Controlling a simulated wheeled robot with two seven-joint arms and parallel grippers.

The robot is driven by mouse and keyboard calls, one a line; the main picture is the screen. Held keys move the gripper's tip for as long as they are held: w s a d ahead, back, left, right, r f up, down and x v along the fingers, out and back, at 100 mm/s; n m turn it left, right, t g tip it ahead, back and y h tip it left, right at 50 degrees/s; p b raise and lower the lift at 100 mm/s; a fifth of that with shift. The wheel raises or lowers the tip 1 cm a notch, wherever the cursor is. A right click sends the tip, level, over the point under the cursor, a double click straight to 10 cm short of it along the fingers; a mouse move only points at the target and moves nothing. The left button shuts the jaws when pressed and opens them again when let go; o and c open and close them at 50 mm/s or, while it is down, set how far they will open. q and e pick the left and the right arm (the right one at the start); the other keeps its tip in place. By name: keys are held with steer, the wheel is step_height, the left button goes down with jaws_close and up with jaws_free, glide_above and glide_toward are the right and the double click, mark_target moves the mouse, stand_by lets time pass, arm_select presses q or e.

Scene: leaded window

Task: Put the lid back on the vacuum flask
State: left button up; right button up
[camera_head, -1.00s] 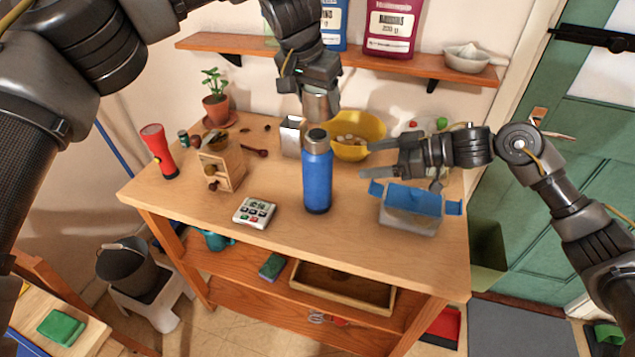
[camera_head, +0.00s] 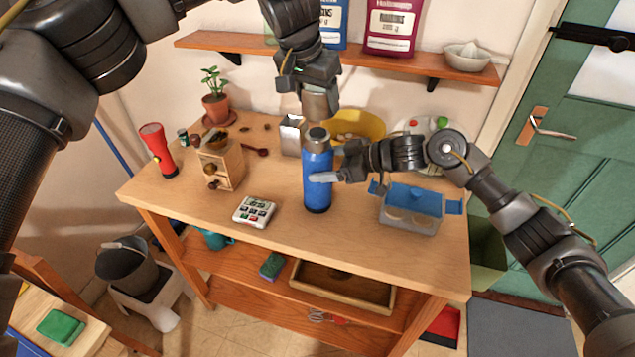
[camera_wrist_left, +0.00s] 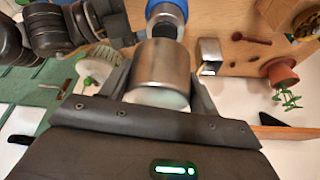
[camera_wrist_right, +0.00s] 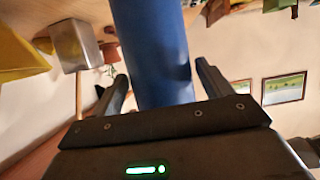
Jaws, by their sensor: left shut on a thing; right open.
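The blue vacuum flask (camera_head: 317,178) stands upright on the wooden table, with a steel neck and dark top (camera_head: 317,135). My left gripper (camera_head: 318,98) is above and slightly behind it, shut on the steel cup-shaped lid (camera_wrist_left: 162,70). In the left wrist view the lid hangs between the fingers, and the flask's blue shoulder (camera_wrist_left: 166,10) shows beyond it. My right gripper (camera_head: 326,164) is open at the flask's right side. In the right wrist view the blue flask body (camera_wrist_right: 152,55) lies between the spread fingers; contact cannot be told.
A steel box-like container (camera_head: 291,136) and a yellow bowl (camera_head: 366,126) stand behind the flask. A grey box with a blue lid (camera_head: 410,207) is to its right, below my right arm. The shelf (camera_head: 400,66) runs behind my left gripper.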

mark_target(316, 133)
steer(key=c, duration=1.1)
arm_select(q)
steer(key=shift+s+a+f, duration=0.1)
steer(key=shift+s+f, duration=0.05)
steer(key=shift+f, duration=2.45)
arm_select(e)
steer(key=shift+c, duration=0.2)
arm_select(q)
steer(key=shift+f, duration=0.9)
steer(key=shift+f, duration=0.6)
